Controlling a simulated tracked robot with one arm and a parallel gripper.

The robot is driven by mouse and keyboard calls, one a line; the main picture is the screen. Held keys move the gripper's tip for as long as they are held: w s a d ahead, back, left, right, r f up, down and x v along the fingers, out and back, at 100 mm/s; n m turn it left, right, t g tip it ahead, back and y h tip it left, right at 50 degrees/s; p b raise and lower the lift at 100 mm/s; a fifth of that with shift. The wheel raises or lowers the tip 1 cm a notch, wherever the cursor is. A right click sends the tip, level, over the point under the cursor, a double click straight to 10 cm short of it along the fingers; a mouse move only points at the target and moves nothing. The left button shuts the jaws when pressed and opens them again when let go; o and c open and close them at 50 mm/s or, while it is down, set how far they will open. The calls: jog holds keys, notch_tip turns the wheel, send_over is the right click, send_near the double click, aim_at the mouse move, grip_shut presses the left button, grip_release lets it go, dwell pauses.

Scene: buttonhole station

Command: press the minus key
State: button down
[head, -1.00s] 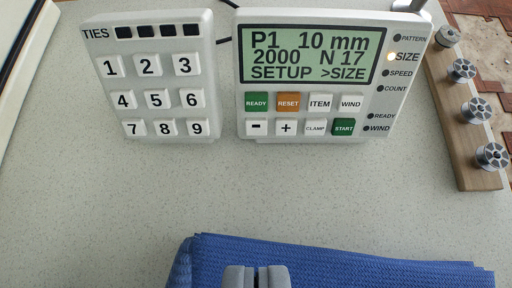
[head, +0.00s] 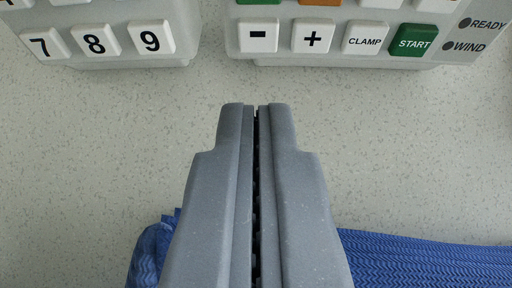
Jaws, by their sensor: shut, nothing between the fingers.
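The minus key (head: 258,36) is a white square key with a black dash. It sits at the left end of the bottom key row on the grey control panel (head: 340,59), near the top of the head view. My gripper (head: 256,106) is shut and empty, its fingers pointing up the picture. The fingertips lie below the minus key in the picture, roughly in line with it and apart from it, over bare table. The plus key (head: 312,36) is just right of the minus key. The panel's display is out of view now.
Right of the plus key are the CLAMP key (head: 365,40) and the green START key (head: 413,41). A number keypad (head: 130,62) stands to the left, with a gap between it and the panel. Blue folded cloth (head: 420,262) lies below. The speckled table (head: 420,150) between is clear.

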aim_at(253, 17)
jog(key=shift+w+f, duration=0.6)
jog(key=shift+w, duration=0.4)
jog(key=shift+w+f, duration=0.6)
jog(key=shift+w, duration=0.35)
jog(key=shift+w, duration=0.1)
jog(key=shift+w+f, duration=0.15)
jog(key=shift+w+r, duration=0.2)
jog(key=shift+w, duration=0.1)
jog(key=shift+r, duration=0.1)
